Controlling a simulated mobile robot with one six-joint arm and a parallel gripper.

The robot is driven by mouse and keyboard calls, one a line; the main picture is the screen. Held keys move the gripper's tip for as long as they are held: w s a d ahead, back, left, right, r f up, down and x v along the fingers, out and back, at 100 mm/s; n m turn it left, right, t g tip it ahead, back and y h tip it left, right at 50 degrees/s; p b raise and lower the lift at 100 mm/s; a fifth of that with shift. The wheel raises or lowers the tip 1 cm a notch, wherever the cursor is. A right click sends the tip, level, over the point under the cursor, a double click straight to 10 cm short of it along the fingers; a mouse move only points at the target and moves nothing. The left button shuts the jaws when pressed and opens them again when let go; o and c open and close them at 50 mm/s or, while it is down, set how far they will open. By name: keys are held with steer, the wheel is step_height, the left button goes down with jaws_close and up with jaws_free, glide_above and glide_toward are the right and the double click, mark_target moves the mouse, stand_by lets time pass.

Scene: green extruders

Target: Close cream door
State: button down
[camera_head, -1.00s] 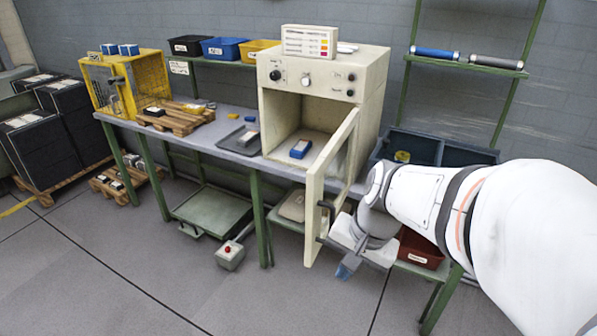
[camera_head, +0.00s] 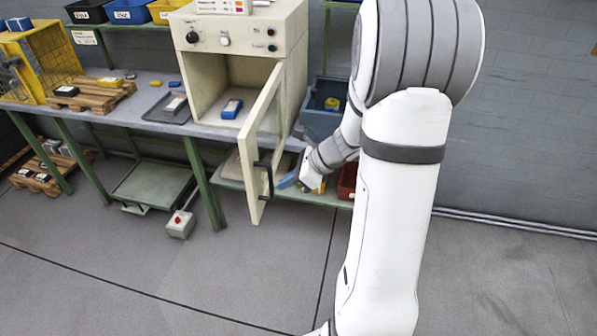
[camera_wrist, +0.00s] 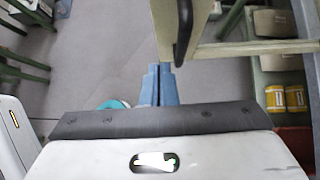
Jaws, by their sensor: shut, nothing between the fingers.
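The cream door (camera_head: 262,150) belongs to the cream cabinet (camera_head: 207,38) on the bench and stands wide open, swung out toward the viewer, with a dark handle (camera_head: 264,180) on its outer face. In the wrist view the door (camera_wrist: 176,18) and its dark handle (camera_wrist: 184,32) show just ahead of the fingers. My gripper (camera_head: 284,181) is just right of the door's lower part in the head view. Its blue fingers are shut and empty in the wrist view (camera_wrist: 160,84). Whether the fingertips touch the door I cannot tell.
A blue box (camera_head: 232,108) lies inside the cabinet. A dark tray (camera_head: 160,108) and a wooden pallet (camera_head: 92,97) are on the bench to the left. A blue-grey bin (camera_head: 320,118) stands right of the cabinet.

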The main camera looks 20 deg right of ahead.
mark_target(254, 190)
steer(key=w+a, duration=0.1)
steer(key=a+f, duration=0.1)
steer(key=a, duration=0.1)
steer(key=w+a+f+p, duration=0.1)
steer(key=shift+w+a, duration=0.2)
steer(key=shift+w, duration=0.1)
steer(key=shift+w+a, duration=0.3)
steer(key=shift+a, duration=0.1)
